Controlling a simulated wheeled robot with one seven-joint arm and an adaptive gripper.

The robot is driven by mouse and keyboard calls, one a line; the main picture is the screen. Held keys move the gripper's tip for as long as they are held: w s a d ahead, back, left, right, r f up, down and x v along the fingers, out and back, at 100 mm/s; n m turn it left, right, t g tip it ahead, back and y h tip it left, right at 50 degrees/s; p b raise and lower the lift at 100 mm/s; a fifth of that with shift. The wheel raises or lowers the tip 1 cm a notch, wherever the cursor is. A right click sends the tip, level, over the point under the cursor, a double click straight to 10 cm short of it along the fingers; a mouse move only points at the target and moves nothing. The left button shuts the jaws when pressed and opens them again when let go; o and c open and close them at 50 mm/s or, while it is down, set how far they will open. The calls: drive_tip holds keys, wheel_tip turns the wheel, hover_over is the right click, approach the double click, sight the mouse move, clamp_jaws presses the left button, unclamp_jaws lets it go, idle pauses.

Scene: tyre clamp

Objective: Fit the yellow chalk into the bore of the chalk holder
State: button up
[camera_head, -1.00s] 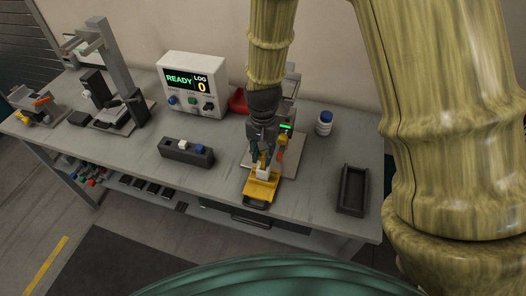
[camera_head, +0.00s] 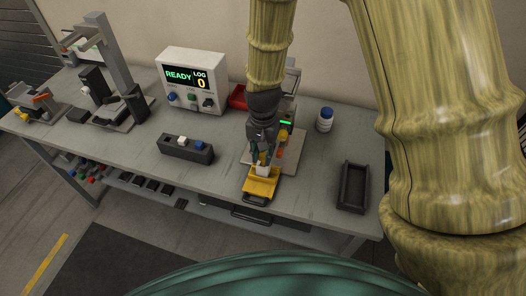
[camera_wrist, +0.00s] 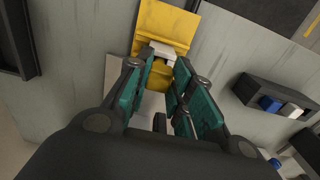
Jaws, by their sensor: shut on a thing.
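A small white block, likely the chalk holder (camera_head: 263,171), sits on the slide right at the fingertips. In the wrist view the fingertips (camera_wrist: 157,70) are close to this white block (camera_wrist: 160,51). The bore is hidden, and I cannot tell whether the chalk is in it.
A dark rack (camera_head: 176,154) with a white and a blue piece stands left of the slide. An empty dark tray (camera_head: 352,187) lies to the right, a blue-capped bottle (camera_head: 325,121) behind it. The control box (camera_head: 192,82) reads READY, LOG 0.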

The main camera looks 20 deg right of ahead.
drive_tip(key=shift+f+b, duration=0.6)
drive_tip(key=shift+f, duration=0.8)
drive_tip(key=o, duration=0.9)
drive_tip(key=shift+o, duration=0.2)
drive_tip(key=shift+r, duration=0.1)
wheel_tip(320, 180, up, 12)
idle(0.5)
